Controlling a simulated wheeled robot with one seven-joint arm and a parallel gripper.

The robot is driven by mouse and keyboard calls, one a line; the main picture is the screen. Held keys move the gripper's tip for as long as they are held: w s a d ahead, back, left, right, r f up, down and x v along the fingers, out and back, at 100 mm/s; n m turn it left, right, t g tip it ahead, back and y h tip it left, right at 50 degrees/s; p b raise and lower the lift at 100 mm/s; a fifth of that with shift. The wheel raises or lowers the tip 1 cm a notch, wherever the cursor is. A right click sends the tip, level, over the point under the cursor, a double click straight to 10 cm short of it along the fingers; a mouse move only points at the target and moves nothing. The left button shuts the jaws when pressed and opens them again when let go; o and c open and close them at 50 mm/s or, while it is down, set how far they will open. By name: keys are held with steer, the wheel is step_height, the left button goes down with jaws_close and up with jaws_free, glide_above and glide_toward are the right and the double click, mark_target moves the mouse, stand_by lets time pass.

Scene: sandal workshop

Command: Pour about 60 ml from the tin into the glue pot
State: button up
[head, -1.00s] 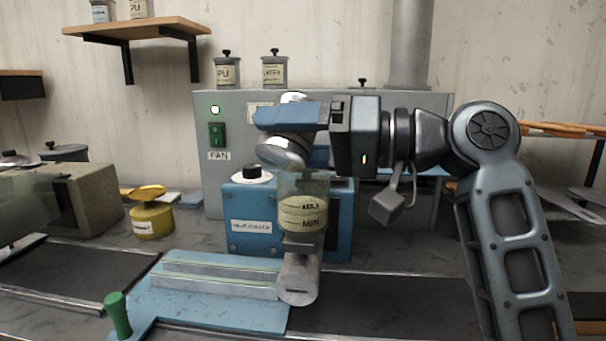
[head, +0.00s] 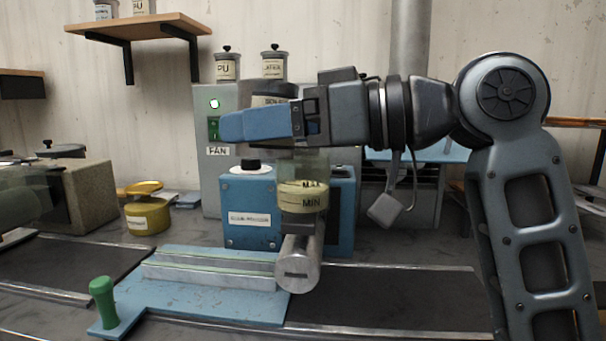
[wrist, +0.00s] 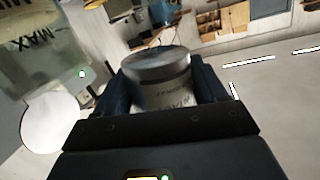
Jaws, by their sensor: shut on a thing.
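The tin (head: 272,100) is a grey metal can with a pale label, held about upright above the glue pot and partly hidden behind my gripper. In the wrist view, the tin (wrist: 160,75) sits between the two blue fingers, its grey top blurred. My gripper (head: 235,127) is shut on the tin. The glue pot (head: 303,170) is a clear container with MAX and MIN marks, in front of the blue machine. Pale yellow content shows in it, with its top close to the MAX mark. The pot also shows at the wrist view's upper left (wrist: 45,50).
The blue machine (head: 248,200) stands behind the pot, with a metal cylinder (head: 299,265) below it. A blue plate (head: 210,300) with a green handle (head: 103,302) lies in front. A yellow container (head: 147,215) stands left. Lidded cans (head: 227,66) stand on the grey cabinet.

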step_height(320, 180, down, 6)
steer(key=s+n+b, duration=0.1)
steer(key=b, duration=0.3)
steer(key=shift+a+f+n+b, duration=0.25)
steer(key=shift+n+b, duration=0.05)
steer(key=shift+s, duration=0.1)
